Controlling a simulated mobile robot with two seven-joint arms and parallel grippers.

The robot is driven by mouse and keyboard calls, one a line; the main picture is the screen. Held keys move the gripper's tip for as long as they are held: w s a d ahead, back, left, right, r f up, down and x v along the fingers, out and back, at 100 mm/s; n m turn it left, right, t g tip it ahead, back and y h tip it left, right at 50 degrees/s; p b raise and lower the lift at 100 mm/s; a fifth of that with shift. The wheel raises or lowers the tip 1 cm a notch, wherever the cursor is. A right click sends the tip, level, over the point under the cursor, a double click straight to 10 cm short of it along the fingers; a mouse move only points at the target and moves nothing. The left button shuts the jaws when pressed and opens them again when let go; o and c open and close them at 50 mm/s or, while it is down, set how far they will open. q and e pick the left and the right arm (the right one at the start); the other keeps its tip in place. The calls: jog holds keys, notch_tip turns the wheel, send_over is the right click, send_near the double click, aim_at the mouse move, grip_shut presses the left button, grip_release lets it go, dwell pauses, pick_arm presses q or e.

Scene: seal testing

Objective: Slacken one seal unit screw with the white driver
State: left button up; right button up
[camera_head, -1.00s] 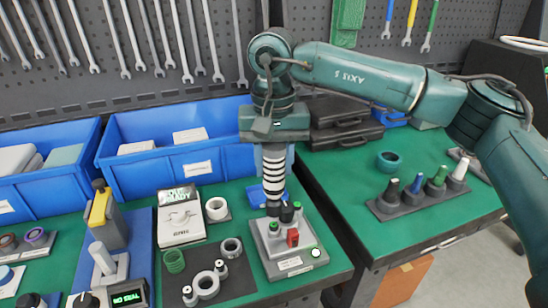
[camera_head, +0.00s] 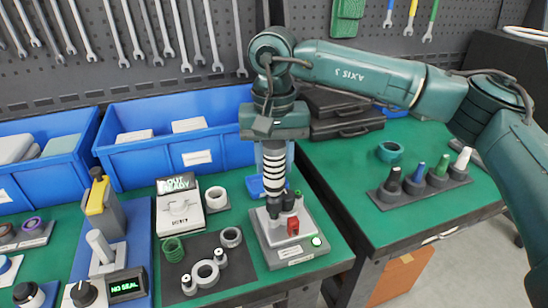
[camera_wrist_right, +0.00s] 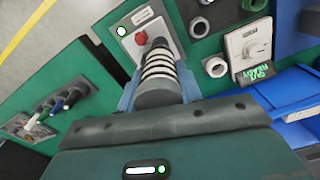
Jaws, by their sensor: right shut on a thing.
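My right gripper (camera_head: 273,148) points down over the seal unit (camera_head: 276,256), with its fingers shut around a dark cylinder with white bands (camera_head: 274,170). In the right wrist view the banded cylinder (camera_wrist_right: 158,66) runs from between the fingers toward the unit. Its lower end is at the unit's dark posts (camera_head: 288,201); I cannot tell whether it touches a screw. The unit has a red button (camera_head: 293,227) and a lit round lamp. A white-topped driver (camera_head: 462,160) stands in the rack on the right table. My left gripper is not in view.
The rack (camera_head: 421,190) also holds black, blue and green tops, near a teal ring (camera_head: 390,152). Rings lie on a dark mat (camera_head: 235,273) left of the unit. A readout (camera_head: 126,287) shows NO SEAL. Blue bins (camera_head: 225,145) line the back.

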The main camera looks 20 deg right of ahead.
jog(key=shift+f, duration=0.15)
jog(key=shift+f+b, duration=0.5)
dwell(0.4)
jog(key=shift+f+b, duration=0.3)
jog(key=shift+f, duration=0.1)
dwell(0.6)
jog(key=shift+r, duration=0.15)
dwell(0.5)
